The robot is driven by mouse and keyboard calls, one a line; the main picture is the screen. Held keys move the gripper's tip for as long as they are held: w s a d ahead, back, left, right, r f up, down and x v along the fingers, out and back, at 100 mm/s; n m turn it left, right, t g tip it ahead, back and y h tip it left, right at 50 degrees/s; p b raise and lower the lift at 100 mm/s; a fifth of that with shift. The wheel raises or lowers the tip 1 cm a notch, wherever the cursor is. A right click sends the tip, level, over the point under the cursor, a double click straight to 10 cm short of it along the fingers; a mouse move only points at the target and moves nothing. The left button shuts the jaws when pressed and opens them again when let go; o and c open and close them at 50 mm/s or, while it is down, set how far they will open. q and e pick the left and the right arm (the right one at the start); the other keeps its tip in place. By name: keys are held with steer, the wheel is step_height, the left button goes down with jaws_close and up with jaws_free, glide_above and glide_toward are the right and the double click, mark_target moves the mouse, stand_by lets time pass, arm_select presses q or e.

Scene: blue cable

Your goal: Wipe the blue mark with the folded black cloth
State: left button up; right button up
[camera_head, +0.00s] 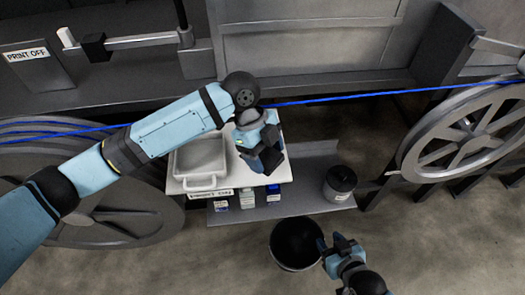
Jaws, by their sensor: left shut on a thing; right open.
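My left gripper (262,152) points down over the right part of the white board (231,181). It is shut on a dark thing that looks like the folded black cloth (271,161), though the cloth is hard to tell from the dark fingers. I cannot tell whether the cloth touches the board. The blue mark does not show; the arm and gripper cover part of the board. My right gripper (333,244) is open and empty at the bottom, just right of the dark bucket.
A white tray (187,182) sits on the board's left. Small boxes (247,199) line the grey shelf's front, and a dark jar (340,182) stands at its right. A dark bucket (273,247) is below. A blue cable (360,96) runs between large reels (407,165).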

arm_select(q)
steer(key=shift+r+p, duration=0.55)
steer(key=shift+r, duration=0.4)
steer(key=a+n+t, duration=0.1)
steer(key=a+n, duration=0.3)
steer(key=w+a+n+t, duration=0.1)
steer(key=a+n+t, duration=0.1)
steer(key=a+n, duration=0.3)
steer(key=a+f+n+t+h, duration=0.1)
steer(key=a+n+t, duration=0.1)
steer(key=a+n, duration=0.2)
steer(key=shift+w+a+f, duration=0.1)
steer(key=shift+w+a, duration=0.25)
steer(key=shift+a, duration=0.1)
steer(key=a+r+n+t+y, duration=0.2)
steer(key=a+n+y, duration=0.2)
steer(key=a+n, duration=0.9)
steer(key=shift+s+a+t, duration=0.3)
steer(key=shift+s+a, duration=0.1)
steer(key=shift+a, duration=0.5)
steer(key=shift+d, duration=0.1)
